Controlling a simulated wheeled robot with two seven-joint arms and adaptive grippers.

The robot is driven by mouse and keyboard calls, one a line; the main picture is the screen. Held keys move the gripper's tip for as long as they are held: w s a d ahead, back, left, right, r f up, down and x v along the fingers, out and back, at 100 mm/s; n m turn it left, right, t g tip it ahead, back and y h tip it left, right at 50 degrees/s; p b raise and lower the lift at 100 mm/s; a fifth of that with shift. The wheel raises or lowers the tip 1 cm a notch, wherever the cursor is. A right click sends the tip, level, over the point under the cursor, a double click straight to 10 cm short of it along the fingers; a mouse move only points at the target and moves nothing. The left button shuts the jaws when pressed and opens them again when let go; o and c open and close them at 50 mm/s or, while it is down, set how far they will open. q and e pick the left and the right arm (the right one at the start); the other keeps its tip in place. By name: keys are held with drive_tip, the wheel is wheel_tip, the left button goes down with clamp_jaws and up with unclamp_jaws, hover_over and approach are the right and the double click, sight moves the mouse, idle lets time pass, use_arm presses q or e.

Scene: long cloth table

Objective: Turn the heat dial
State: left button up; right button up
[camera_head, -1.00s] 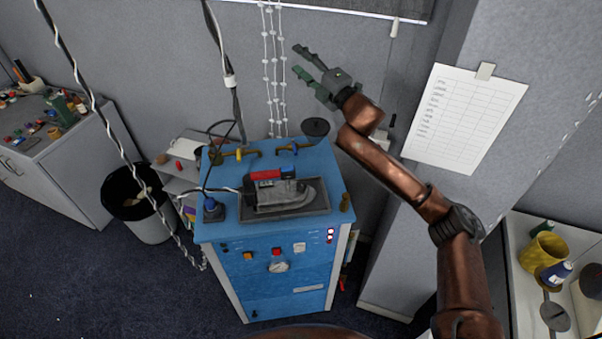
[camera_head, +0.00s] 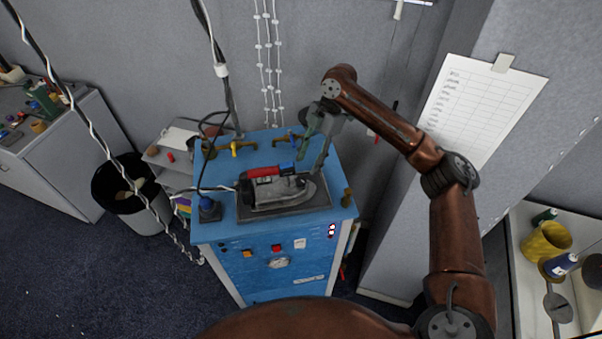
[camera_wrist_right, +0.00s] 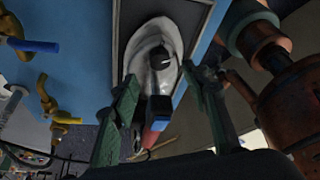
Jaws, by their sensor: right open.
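The iron (camera_head: 275,187), with a red and blue handle and a grey body, rests on a dark tray (camera_head: 318,200) on top of the blue cabinet (camera_head: 235,285). It also shows in the right wrist view (camera_wrist_right: 138,50), between the fingers, with a small dark round part (camera_wrist_right: 165,62) on its body. I cannot tell whether that is the heat dial. A round pale dial (camera_head: 279,262) sits on the cabinet's front. My left gripper is not in view.
Brass valves (camera_head: 236,148) with coloured handles stand along the cabinet's back edge. A black bin (camera_head: 125,185) stands left on the floor. A wall with a paper sheet (camera_head: 480,105) is at right.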

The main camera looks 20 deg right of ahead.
sight(302, 179)
drive_tip(key=x, duration=0.6)
drive_tip(key=shift+f+p, duration=0.25)
drive_tip(key=shift+p, duration=0.05)
drive_tip(key=shift+c, duration=0.6)
